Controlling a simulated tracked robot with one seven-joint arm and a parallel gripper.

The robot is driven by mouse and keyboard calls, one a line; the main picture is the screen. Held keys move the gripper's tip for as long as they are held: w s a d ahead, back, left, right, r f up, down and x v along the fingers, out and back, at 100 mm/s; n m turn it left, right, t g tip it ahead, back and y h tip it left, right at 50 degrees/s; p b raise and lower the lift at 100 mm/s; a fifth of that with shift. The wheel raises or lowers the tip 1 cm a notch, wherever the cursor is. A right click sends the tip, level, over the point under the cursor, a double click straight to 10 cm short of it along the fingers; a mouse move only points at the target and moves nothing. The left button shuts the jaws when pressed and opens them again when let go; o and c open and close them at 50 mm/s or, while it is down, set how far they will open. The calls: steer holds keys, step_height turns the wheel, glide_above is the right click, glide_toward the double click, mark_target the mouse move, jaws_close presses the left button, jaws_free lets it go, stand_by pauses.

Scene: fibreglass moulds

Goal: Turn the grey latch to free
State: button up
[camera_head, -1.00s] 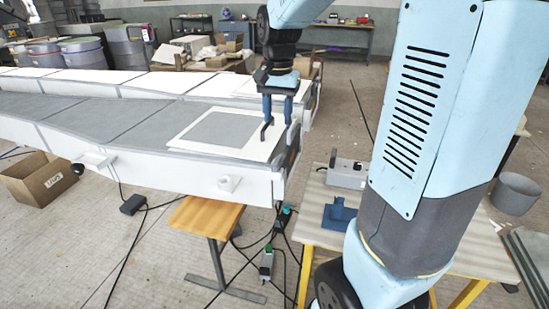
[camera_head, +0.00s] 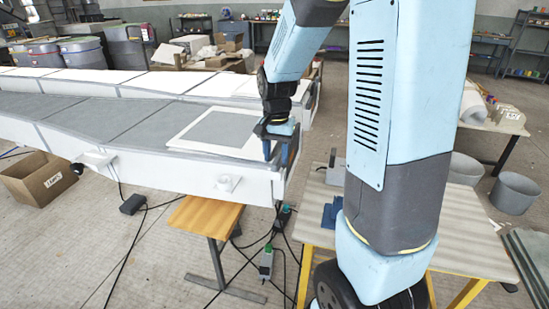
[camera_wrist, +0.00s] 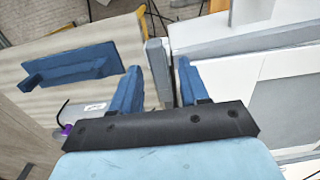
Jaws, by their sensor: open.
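In the wrist view a narrow grey bar (camera_wrist: 156,58), which looks like the grey latch, lies between the two blue fingers of my gripper (camera_wrist: 158,67). The fingers are apart, one on each side of the bar. I cannot tell whether either touches it. In the head view my gripper (camera_head: 276,153) points down at the near right end of the long white mould (camera_head: 225,181). The latch there is mostly hidden by the fingers and the mould's end, and its turn angle is unclear.
A wooden table (camera_head: 455,235) with yellow legs stands right of the mould, with a blue part (camera_head: 330,215) on it. The blue part also shows in the wrist view (camera_wrist: 72,66). A white square frame (camera_head: 193,148) lies on the mould. Cables and a wooden stool (camera_head: 207,215) are below.

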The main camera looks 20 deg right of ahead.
steer(key=shift+f, duration=0.65)
steer(key=shift+c, duration=0.3)
jaws_close()
